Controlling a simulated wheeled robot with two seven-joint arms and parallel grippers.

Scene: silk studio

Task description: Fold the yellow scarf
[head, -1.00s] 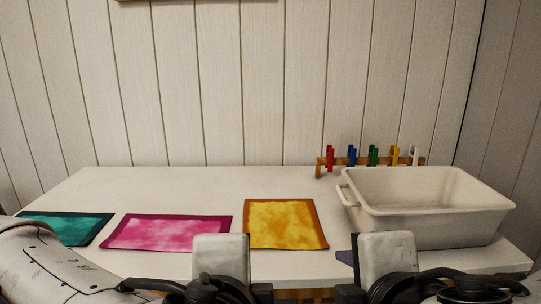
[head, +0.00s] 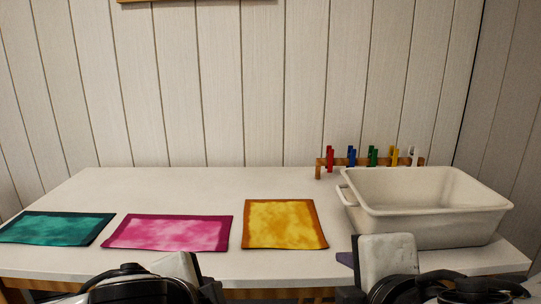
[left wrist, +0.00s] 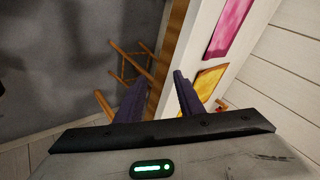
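The yellow scarf (head: 284,225) lies flat and spread out on the white table, with an orange-brown border. It also shows in the left wrist view (left wrist: 207,82). My left gripper (left wrist: 157,92) has its two dark fingers apart with nothing between them, off the table's front edge; in the head view only part of its arm shows at the bottom. My right gripper (head: 350,258) is at the bottom right of the head view, at the table's front edge, right of the yellow scarf and apart from it. Its fingers are mostly hidden.
A pink scarf (head: 168,233) and a teal scarf (head: 55,229) lie flat to the left. A white basin (head: 425,228) stands on the right. Behind it is a wooden rack (head: 319,169) with coloured clips. The back left of the table is clear.

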